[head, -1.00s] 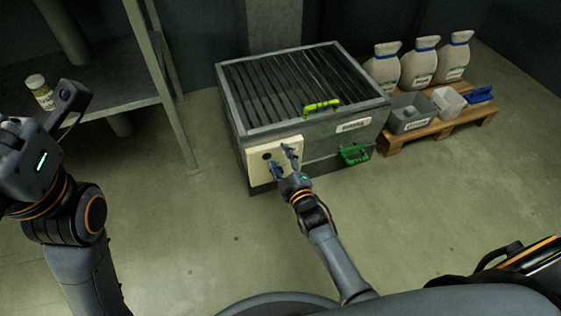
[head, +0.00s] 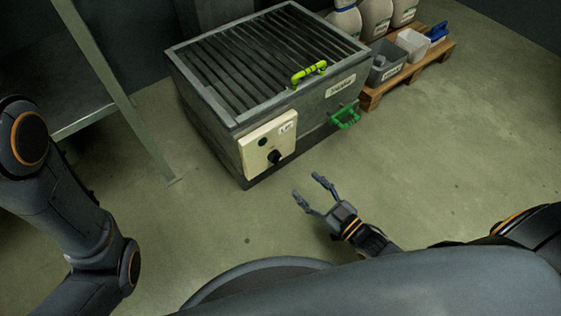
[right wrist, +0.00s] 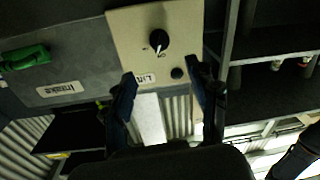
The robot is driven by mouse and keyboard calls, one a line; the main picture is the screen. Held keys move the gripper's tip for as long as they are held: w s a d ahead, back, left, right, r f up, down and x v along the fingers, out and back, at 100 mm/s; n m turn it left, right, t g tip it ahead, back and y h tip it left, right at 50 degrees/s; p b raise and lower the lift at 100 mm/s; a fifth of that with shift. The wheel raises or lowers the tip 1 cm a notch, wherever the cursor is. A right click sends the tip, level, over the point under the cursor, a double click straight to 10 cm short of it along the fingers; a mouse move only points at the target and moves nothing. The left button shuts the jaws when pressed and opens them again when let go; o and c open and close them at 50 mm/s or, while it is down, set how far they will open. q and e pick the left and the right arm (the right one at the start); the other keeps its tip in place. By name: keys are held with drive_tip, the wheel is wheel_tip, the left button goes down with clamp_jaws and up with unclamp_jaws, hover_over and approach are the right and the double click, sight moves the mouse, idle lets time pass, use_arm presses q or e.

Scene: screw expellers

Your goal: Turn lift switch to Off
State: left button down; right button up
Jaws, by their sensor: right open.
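The lift switch is a black rotary knob (head: 274,157) on a cream panel (head: 251,157) at the near left corner of the grey machine. The knob also shows in the right wrist view (right wrist: 159,42), where the panel appears upside down with a "Lift" label. A white mark on the knob points toward the small lettering below it in that view; I cannot read the position surely. My right gripper (head: 309,187) is open and empty, in front of the panel and apart from the knob. Its fingers also show in the right wrist view (right wrist: 161,76). My left gripper is out of view.
The machine has a barred top (head: 260,65), a lime handle (head: 309,72) and a green handle (head: 345,116). A metal shelf (head: 88,118) stands at left. The floor before the machine is clear.

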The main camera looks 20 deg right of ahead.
sight(279, 160)
drive_tip(key=b+x, duration=0.5)
drive_tip(key=x, duration=0.5)
drive_tip(key=shift+w+f, duration=0.1)
drive_tip(key=shift+f, duration=0.05)
drive_tip(key=shift+w+a, duration=0.35)
drive_tip(key=shift+w, duration=0.3)
drive_tip(key=shift+c, duration=0.5)
